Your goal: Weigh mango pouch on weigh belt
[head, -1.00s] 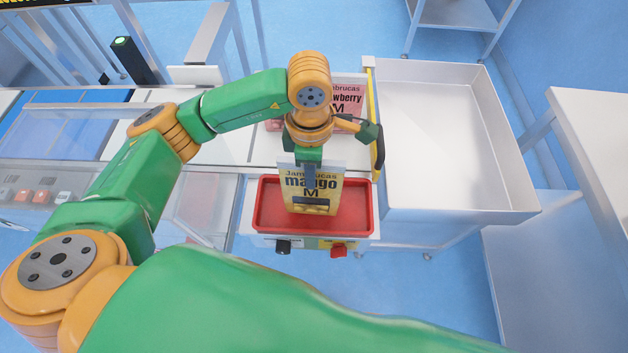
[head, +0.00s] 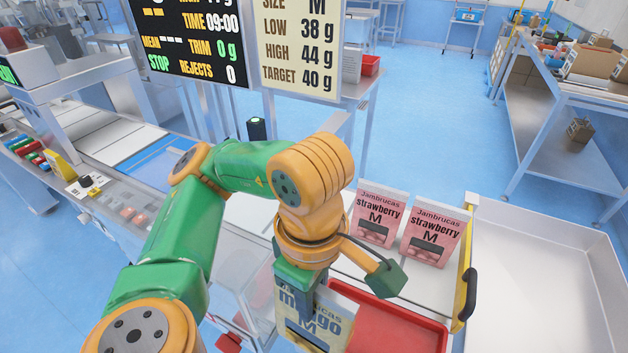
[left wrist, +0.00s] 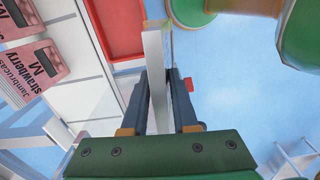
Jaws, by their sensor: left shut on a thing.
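The yellow and white mango pouch (head: 334,312) is held upright by my left gripper (head: 308,304). The gripper is shut on it, and the pouch overlaps the left edge of the red tray (head: 405,328) in the head view. In the left wrist view, the pouch (left wrist: 157,75) is edge-on between the two dark fingers, with blue floor behind it and the red tray beside it. A conveyor line with white and blue belt sections (head: 130,148) runs at the left; which section is the weigh belt I cannot tell. The display (head: 190,38) reads STOP and TRIM 0 g. My right gripper is not in view.
Two strawberry pouches (head: 378,217) (head: 436,236) stand on the white surface behind the red tray. A large white bin (head: 545,250) is at the right. A dark post with a green light (head: 257,130) stands behind my arm. A target sign (head: 300,45) reads 40 g.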

